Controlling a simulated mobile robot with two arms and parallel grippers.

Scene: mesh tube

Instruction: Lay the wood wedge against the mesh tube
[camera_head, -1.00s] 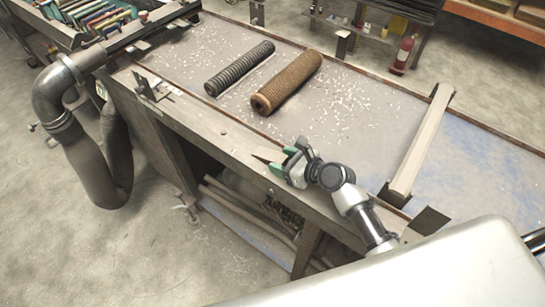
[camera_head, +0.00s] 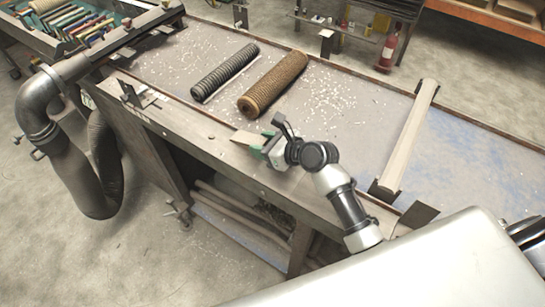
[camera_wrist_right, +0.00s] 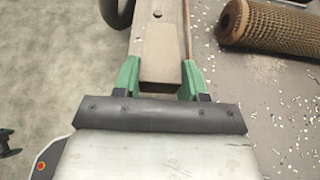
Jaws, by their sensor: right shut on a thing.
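The mesh tube (camera_head: 273,85) is a brown, perforated cylinder lying on the bench; its open end faces the front edge. It also shows at the top right of the right wrist view (camera_wrist_right: 270,24). My right gripper (camera_head: 267,145) is at the front edge of the bench, in front of the tube and apart from it. Its green fingers are shut on the wood wedge (camera_head: 248,139), a flat tan piece that points left. In the right wrist view the wedge (camera_wrist_right: 160,62) sits between the fingertips, left of the tube. My left gripper is not in view.
A dark ribbed tube (camera_head: 225,71) lies left of the mesh tube, close beside it. A long beam (camera_head: 409,138) crosses the bench at the right. White chips are scattered on the bench top (camera_head: 345,110). A large pipe (camera_head: 38,105) stands off the left end.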

